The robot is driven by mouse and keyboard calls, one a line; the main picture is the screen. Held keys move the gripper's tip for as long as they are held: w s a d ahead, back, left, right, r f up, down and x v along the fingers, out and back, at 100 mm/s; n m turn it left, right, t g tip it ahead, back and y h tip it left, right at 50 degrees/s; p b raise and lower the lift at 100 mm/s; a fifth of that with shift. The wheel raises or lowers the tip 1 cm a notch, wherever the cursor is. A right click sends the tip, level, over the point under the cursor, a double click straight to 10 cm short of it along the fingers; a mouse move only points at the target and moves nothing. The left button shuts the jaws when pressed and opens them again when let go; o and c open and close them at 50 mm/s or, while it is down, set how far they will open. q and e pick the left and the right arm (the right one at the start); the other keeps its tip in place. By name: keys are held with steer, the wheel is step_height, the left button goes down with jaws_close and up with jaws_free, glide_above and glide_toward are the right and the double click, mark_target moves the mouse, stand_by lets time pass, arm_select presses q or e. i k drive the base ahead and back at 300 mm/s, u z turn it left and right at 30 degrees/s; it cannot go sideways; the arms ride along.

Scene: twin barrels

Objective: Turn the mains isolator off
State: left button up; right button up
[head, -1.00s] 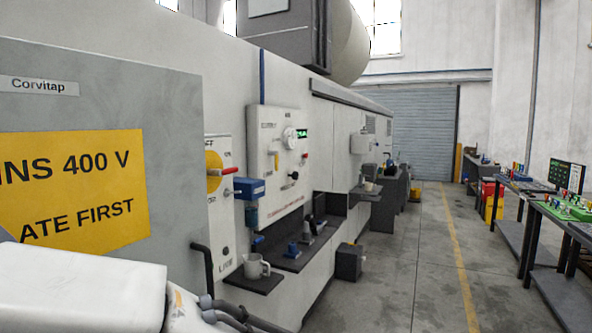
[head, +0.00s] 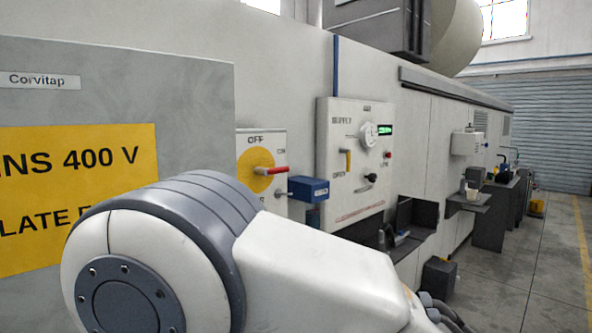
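The mains isolator is a yellow disc (head: 254,158) with a red handle (head: 273,170), on a pale wall plate (head: 275,141) left of centre. "OFF" is printed above the disc and "ON" to its right. The red handle lies about level and points right, to the ON side. A blue block (head: 308,188) on a short rod sits just below and right of the handle. One of my arms fills the lower foreground and hides the lower part of the plate. Neither of my grippers is in view.
A grey cabinet (head: 190,110) with a yellow "400 V" sign (head: 90,165) stands at the left. Right of the isolator is a white supply panel (head: 340,205) with a dial and levers. A dark shelf (head: 425,215) juts out beyond it.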

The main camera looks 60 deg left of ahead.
mark_target(258, 170)
steer(key=u, duration=0.3)
steer(key=i, duration=0.65)
steer(key=u, duration=0.55)
